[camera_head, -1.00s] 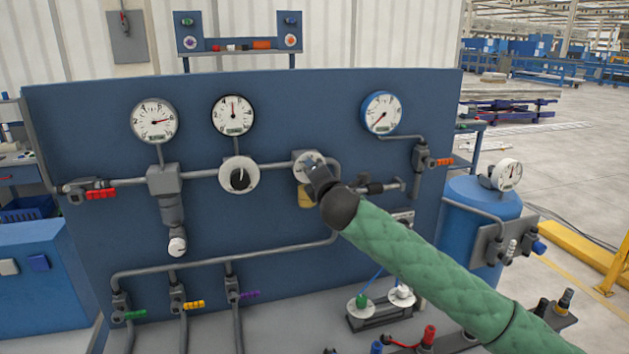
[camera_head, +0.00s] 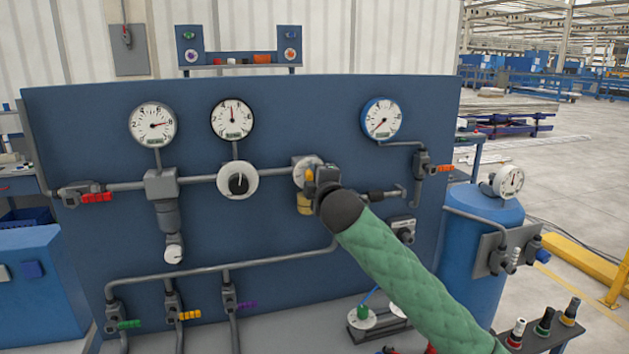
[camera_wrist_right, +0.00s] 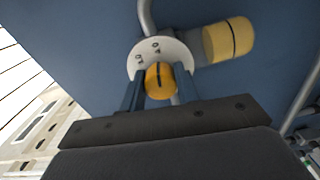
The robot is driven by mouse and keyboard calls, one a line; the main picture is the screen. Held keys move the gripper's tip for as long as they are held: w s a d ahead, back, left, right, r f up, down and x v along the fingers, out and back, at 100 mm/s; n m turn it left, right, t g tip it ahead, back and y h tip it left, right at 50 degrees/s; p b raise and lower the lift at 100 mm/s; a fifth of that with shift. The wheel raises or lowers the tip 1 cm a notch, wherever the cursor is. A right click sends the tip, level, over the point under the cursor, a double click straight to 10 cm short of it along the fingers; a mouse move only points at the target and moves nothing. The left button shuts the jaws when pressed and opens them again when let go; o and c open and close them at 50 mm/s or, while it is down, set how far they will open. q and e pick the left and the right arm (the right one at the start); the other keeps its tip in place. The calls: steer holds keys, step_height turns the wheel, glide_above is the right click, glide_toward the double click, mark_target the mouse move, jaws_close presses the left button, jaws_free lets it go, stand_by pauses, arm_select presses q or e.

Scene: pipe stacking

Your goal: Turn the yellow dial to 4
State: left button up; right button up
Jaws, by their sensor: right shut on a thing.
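The yellow dial (camera_wrist_right: 154,84) shows in the right wrist view as a yellow knob with a dark line, in front of a round white plate (camera_wrist_right: 147,52). My right gripper (camera_wrist_right: 160,78) is shut on the dial, one finger on each side. In the head view the right gripper (camera_head: 322,182) is at the panel, in front of the white plate (camera_head: 303,172), and hides most of the dial. The numbers on the plate are not readable. My left gripper is not in view.
A yellow cylinder (camera_wrist_right: 228,40) with a dark band sits beside the dial; it shows below the plate in the head view (camera_head: 304,204). The blue panel (camera_head: 270,230) carries grey pipes, several gauges and a white-faced knob (camera_head: 237,181). A blue tank (camera_head: 478,250) stands at right.

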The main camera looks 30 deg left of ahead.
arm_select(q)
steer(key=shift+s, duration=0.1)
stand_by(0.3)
arm_select(e)
steer(key=o, duration=1)
steer(key=shift+w, duration=0.1)
steer(key=shift+c, duration=0.2)
steer(key=shift+d+f, duration=0.1)
steer(key=shift+d, duration=0.05)
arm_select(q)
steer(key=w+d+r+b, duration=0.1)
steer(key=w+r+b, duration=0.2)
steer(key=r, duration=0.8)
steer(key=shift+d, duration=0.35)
arm_select(e)
steer(key=v, duration=0.7)
steer(key=shift+s+d, duration=0.15)
steer(key=shift+s, duration=0.15)
